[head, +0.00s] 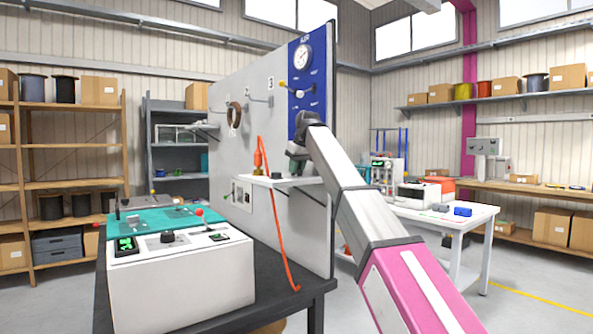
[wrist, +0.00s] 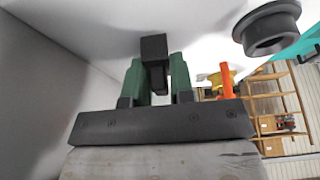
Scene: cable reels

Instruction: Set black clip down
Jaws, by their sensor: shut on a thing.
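My gripper (wrist: 156,82) is shut on the black clip (wrist: 153,48), a small dark block between its two green fingers in the wrist view. The clip's outer end is close against the white shelf surface (wrist: 95,32); I cannot tell whether it touches. In the head view my gripper (head: 296,164) is just above the right part of the small white shelf (head: 268,184) on the grey panel. The clip is not clearly seen there.
A black round piece (head: 276,176) stands on the shelf beside my gripper; it also shows in the wrist view (wrist: 268,28). The blue gauge panel (head: 307,75) rises close behind.

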